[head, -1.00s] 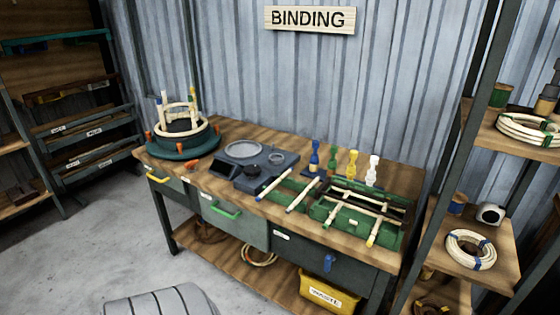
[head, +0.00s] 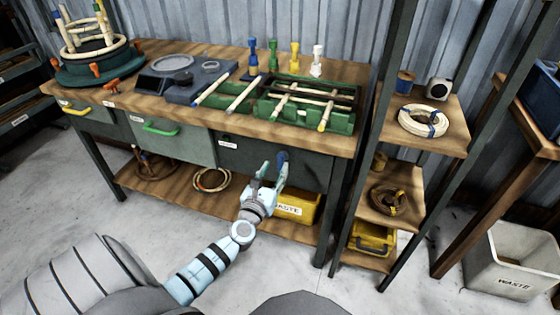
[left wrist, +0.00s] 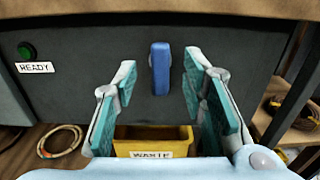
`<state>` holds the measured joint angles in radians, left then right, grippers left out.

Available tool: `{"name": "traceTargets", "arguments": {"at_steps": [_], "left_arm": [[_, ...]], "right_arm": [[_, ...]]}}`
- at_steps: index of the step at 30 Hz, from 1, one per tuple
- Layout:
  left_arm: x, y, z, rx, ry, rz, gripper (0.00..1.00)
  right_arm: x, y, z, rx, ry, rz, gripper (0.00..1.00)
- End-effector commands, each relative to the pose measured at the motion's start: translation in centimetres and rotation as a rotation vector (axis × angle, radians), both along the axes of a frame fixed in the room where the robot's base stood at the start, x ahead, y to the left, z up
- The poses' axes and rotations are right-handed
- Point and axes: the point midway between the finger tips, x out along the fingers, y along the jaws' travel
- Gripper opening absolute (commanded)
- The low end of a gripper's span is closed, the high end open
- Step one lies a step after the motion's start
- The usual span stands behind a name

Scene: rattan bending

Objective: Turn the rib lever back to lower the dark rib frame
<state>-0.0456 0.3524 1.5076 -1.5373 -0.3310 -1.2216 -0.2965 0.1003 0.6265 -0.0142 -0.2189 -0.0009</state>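A blue lever (head: 282,158) sits on the dark front panel of the bench, below the green fixture (head: 343,123). It shows upright in the left wrist view (left wrist: 160,68). My left gripper (head: 273,172) is open in front of the panel. In the left wrist view its two teal-padded fingers (left wrist: 160,88) stand apart on either side of the lever, with a gap on both sides and no visible contact. A dark frame (head: 347,91) lies in the green fixture, with pale rattan rods across it. How high it sits is hard to tell. My right gripper is not in view.
A yellow waste bin (head: 299,208) stands on the lower shelf beneath the lever. A green READY button (left wrist: 26,50) is left of the lever. A shelf post (head: 377,130) rises right of the bench. Clear floor lies in front.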

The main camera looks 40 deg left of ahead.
Motion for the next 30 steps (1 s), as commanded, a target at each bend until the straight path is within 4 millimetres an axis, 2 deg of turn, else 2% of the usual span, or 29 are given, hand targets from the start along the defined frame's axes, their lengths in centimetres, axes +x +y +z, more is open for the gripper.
{"name": "traceTargets", "arguments": {"at_steps": [3, 7, 12, 18, 25, 30], "left_arm": [[2.9, 1.0, -0.3, -0.002, -0.002, 0.001, 0.38], [4.8, 1.7, -0.3, -0.003, 0.000, 0.001, 0.38], [5.8, 2.0, -0.2, -0.003, 0.001, 0.001, 0.38], [5.8, 2.0, -0.1, -0.005, 0.002, 0.001, 0.38], [5.8, 2.0, -0.1, -0.005, 0.002, 0.000, 0.02], [5.8, 2.0, -0.2, -0.006, 0.001, 0.000, 0.00]], "right_arm": [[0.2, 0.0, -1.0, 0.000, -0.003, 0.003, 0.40], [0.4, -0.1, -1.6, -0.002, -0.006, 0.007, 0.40], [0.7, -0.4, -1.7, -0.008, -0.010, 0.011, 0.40], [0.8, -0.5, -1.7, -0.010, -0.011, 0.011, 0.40], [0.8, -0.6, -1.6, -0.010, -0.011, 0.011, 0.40], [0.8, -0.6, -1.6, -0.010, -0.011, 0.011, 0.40]]}}
